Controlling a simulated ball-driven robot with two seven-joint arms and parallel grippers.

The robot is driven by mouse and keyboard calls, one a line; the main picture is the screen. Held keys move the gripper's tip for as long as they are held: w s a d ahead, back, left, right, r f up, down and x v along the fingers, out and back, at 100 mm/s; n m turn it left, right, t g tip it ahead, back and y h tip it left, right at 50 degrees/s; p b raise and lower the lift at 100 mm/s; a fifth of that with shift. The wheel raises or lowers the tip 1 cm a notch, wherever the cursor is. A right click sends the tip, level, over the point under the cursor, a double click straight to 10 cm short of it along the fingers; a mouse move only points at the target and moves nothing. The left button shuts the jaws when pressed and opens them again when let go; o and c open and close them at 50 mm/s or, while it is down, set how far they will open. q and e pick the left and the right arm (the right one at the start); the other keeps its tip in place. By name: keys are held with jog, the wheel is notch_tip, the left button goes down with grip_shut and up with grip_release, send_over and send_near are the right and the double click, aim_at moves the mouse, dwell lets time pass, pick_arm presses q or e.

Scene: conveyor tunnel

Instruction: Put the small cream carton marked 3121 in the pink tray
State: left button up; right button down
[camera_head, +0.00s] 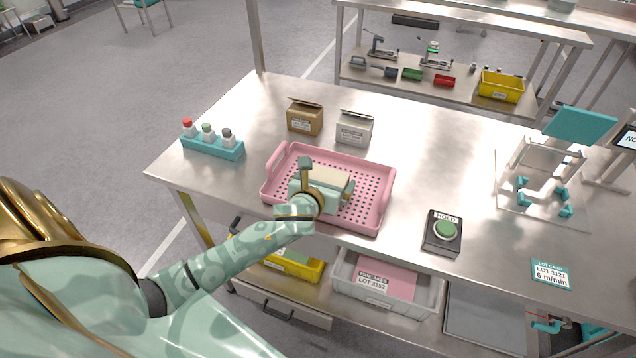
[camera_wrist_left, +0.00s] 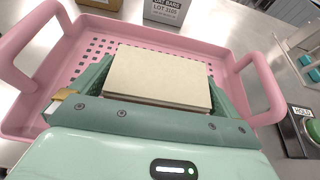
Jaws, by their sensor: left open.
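The small cream carton (camera_head: 326,176) is over the pink tray (camera_head: 378,202), between the fingers of my left gripper (camera_head: 327,182). In the left wrist view the carton (camera_wrist_left: 158,76) shows a plain cream top face, with a finger on each side and the perforated tray floor (camera_wrist_left: 93,47) beyond. The gripper is open around it. The carton's lower part is hidden by the gripper, so its contact with the tray floor does not show. No marking on it can be read. My right gripper is in neither view.
A brown carton (camera_head: 304,119) and a whitish carton (camera_head: 353,130) stand behind the tray. A teal rack (camera_head: 212,147) with several capped bottles is at left. A HOLD button box (camera_head: 442,235) is at right, near a lot card (camera_head: 551,273). The table between button and clear stand (camera_head: 540,184) is bare.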

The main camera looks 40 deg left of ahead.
pick_arm(q)
jog(key=p+v, duration=0.2)
jog(key=v, duration=0.7)
jog(key=shift+s+d+r, duration=0.1)
jog(key=shift+s+r, duration=0.1)
jog(key=shift+s, duration=0.25)
